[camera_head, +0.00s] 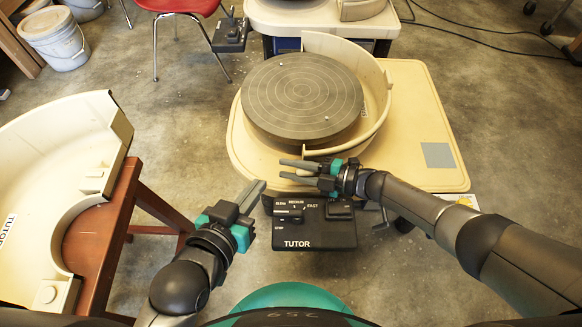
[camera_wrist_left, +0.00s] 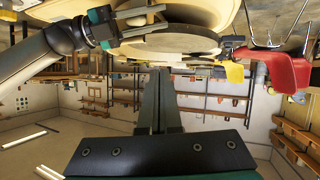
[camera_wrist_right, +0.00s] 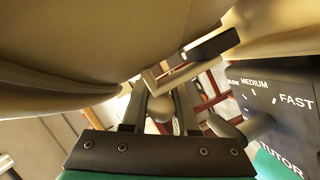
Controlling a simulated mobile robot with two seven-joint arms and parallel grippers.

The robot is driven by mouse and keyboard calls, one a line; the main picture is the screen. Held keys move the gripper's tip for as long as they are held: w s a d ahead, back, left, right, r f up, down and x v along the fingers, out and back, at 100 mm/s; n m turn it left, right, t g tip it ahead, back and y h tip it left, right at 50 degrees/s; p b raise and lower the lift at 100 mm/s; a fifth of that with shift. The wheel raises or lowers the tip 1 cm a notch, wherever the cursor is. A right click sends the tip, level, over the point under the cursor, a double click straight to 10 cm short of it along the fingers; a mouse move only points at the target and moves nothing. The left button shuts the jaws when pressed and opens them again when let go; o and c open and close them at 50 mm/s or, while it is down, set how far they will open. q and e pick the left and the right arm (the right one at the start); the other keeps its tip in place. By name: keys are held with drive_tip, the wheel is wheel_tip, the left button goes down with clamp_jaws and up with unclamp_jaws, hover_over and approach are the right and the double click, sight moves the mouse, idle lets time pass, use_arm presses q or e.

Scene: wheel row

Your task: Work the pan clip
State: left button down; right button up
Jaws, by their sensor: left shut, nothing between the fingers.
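The tan splash pan (camera_head: 378,105) stands around the grey wheel head (camera_head: 300,95). My right gripper (camera_head: 289,170) is at the pan's front edge, its fingers apart, pointing left. In the right wrist view, a small rounded knob (camera_wrist_right: 160,108) shows between the spread fingers; I cannot tell whether they touch it. Beyond it are an angled tan piece (camera_wrist_right: 165,80) and a dark bar (camera_wrist_right: 208,45) close to the pan wall; which part is the clip is unclear. My left gripper (camera_head: 257,187) is shut and empty, left of the control box and apart from the pan.
The black control box (camera_head: 312,228) marked TUTOR sits below the right gripper, in front of the tan wheel table (camera_head: 405,165). A separate cream pan section (camera_head: 50,135) rests on a reddish wooden stand (camera_head: 100,240) at left. A red chair (camera_head: 178,5) stands behind.

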clamp_jaws()
drive_tip(key=shift+s+f+n+b, duration=0.2)
drive_tip(key=shift+s+n+b, duration=0.15)
drive_tip(key=shift+n+b, duration=0.2)
drive_tip(key=shift+s+f+n+t+y+b, duration=0.15)
drive_tip(key=shift+s+n+t+y+b, duration=0.25)
drive_tip(key=shift+n+t+b, duration=0.3)
use_arm(q)
drive_tip(key=t, duration=0.1)
drive_tip(key=d+r+t+h, duration=0.1)
drive_tip(key=s+d+r+t, duration=0.1)
drive_tip(key=t, duration=0.1)
drive_tip(key=shift+d+r+n+h, duration=0.2)
drive_tip(key=shift+r+n+h, duration=0.1)
drive_tip(key=shift+n, duration=0.1)
use_arm(e)
drive_tip(key=shift+s+f+n+y, duration=0.1)
drive_tip(key=shift+s+n+y, duration=0.1)
drive_tip(key=shift+n, duration=0.4)
drive_tip(key=shift+s+f+n+y, duration=0.1)
drive_tip(key=shift+s+n+y, duration=0.1)
drive_tip(key=shift+n, duration=0.35)
